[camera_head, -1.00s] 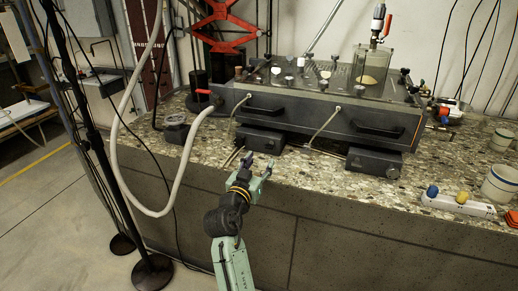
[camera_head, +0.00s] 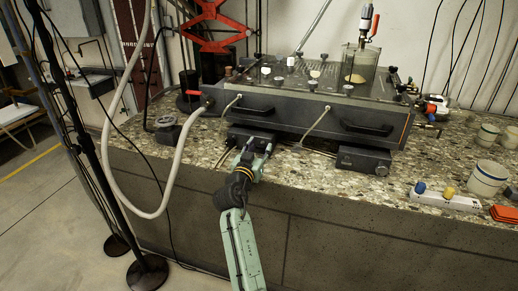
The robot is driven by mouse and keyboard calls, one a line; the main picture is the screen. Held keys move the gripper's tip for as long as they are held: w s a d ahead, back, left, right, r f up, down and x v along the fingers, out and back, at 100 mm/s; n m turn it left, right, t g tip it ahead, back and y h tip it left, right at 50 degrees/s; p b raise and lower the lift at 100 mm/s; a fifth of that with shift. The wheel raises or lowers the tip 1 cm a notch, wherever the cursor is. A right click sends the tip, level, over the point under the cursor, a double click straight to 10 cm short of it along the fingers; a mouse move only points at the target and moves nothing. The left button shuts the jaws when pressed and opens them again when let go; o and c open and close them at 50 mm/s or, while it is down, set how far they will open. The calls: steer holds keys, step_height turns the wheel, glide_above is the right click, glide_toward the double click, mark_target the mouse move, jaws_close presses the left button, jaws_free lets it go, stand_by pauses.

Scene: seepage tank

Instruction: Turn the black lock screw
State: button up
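The seepage tank (camera_head: 280,113) is a long dark grey box on the stone counter, with several small black and white knobs on its top. I cannot tell which small black part is the lock screw. A black box (camera_head: 248,134) is under the tank's left front, and a second black box (camera_head: 362,160) is further right. My gripper partly hides this box's front.
A grey hose (camera_head: 180,160) loops down left of my arm, beside a black stand (camera_head: 150,270). A clear cylinder (camera_head: 358,66) stands on the tank. A power strip (camera_head: 445,198) and cups (camera_head: 488,178) are on the right of the counter. The counter front between is clear.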

jaws_close()
steer(key=shift+n, duration=0.3)
steer(key=n+p, duration=0.1)
steer(key=n, duration=0.3)
steer(key=n+p, duration=0.2)
steer(key=n, duration=0.3)
steer(key=shift+a, duration=0.1)
steer(key=n+p, duration=0.3)
steer(key=n, duration=0.2)
steer(key=shift+f+n+p, duration=0.2)
steer(key=shift+n+p, duration=0.8)
steer(key=shift+n, duration=1)
